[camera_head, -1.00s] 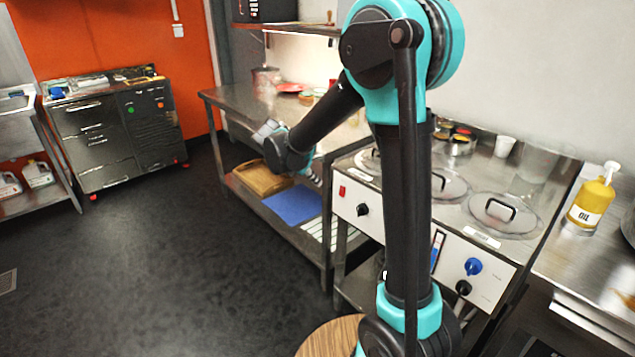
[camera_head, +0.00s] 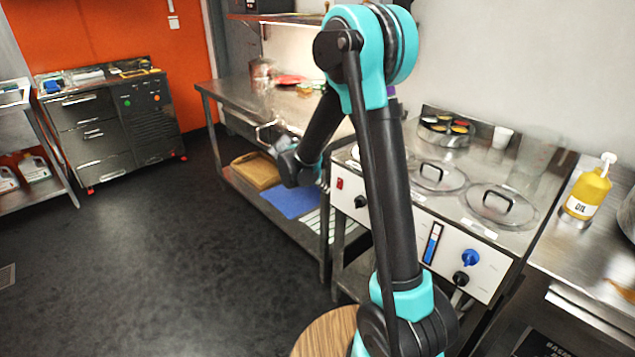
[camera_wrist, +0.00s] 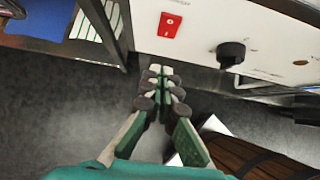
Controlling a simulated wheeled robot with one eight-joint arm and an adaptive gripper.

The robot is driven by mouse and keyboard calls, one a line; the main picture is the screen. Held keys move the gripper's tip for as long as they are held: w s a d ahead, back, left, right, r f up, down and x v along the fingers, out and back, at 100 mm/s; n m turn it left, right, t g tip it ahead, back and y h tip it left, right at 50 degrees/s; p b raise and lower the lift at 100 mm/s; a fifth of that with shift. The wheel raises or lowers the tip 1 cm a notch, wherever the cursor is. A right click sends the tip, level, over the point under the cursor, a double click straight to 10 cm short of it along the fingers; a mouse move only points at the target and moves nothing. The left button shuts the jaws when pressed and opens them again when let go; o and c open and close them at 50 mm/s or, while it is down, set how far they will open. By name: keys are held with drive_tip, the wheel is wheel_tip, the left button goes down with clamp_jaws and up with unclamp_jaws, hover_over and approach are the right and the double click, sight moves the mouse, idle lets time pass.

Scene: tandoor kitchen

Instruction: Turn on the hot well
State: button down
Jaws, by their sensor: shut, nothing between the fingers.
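The hot well is a steel counter unit with a white front panel (camera_head: 402,222) and round lids with black handles (camera_head: 502,205) on top. Its red switch (camera_head: 340,183) is at the panel's left end, with a black knob (camera_head: 361,201) to its right. In the wrist view the red switch (camera_wrist: 169,25) shows white marks, and the black knob (camera_wrist: 231,54) sits right of it. My gripper (camera_wrist: 161,68) is shut and empty, its tips just below the switch in the picture and apparently apart from it. In the head view its fingers are small and dark, left of the panel.
A steel table (camera_head: 240,100) stands left of the hot well, with a blue board (camera_head: 291,199) and a wooden tray (camera_head: 256,172) on its lower shelf. A yellow oil bottle (camera_head: 588,190) stands on the right counter. The floor at left is clear.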

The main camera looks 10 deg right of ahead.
sight(339, 186)
drive_tip(key=shift+w+d+f, duration=0.3)
drive_tip(key=shift+w+d, duration=0.15)
drive_tip(key=shift+d, duration=0.2)
drive_tip(key=shift+w+d+f, duration=0.25)
drive_tip(key=shift+w+d, duration=0.25)
drive_tip(key=shift+d, duration=0.2)
drive_tip(key=shift+w+d+f, duration=0.3)
drive_tip(key=shift+w+d, duration=0.15)
drive_tip(key=shift+d, duration=0.2)
drive_tip(key=shift+w+d+f, duration=0.15)
drive_tip(key=shift+w+d, duration=0.05)
drive_tip(key=shift+d, duration=0.05)
drive_tip(key=shift+r, duration=0.85)
drive_tip(key=shift+a, duration=0.1)
